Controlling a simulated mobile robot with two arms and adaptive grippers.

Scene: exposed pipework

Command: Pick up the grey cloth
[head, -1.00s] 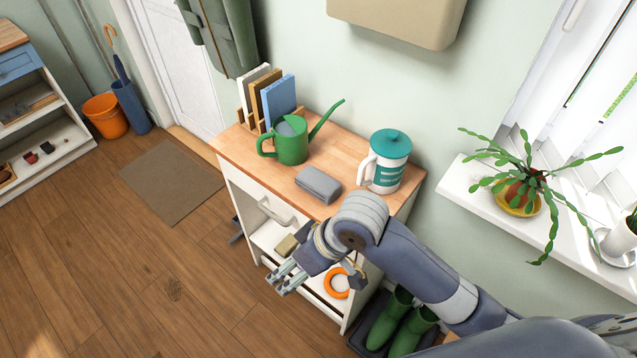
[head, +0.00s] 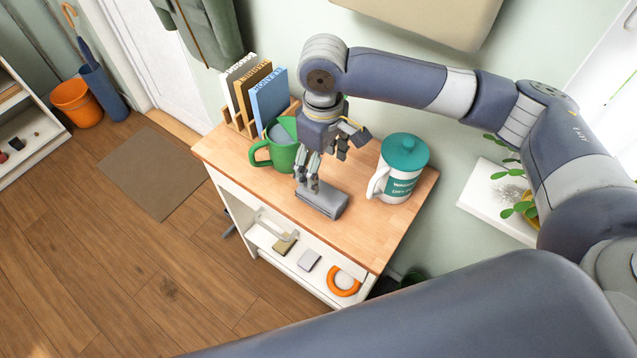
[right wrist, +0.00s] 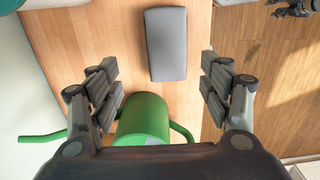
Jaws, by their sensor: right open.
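The grey cloth (head: 323,204) is a folded block lying flat on the wooden top of the cabinet (head: 222,158). In the right wrist view the cloth (right wrist: 166,45) lies ahead of the fingers, roughly centred between them. My right gripper (head: 325,166) is above the cloth, fingers pointing down, open and empty. Its spread fingers also show in the right wrist view (right wrist: 160,84). Part of the cloth's far side is hidden behind the fingers in the head view. My left gripper (right wrist: 294,7) shows only partly at the top right corner of the right wrist view.
A green watering can (head: 282,152) stands close behind the cloth, partly hidden by my gripper. A white mug with a teal lid (head: 402,165) stands to the right. Books (head: 268,98) stand at the back left. The front left of the top is clear.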

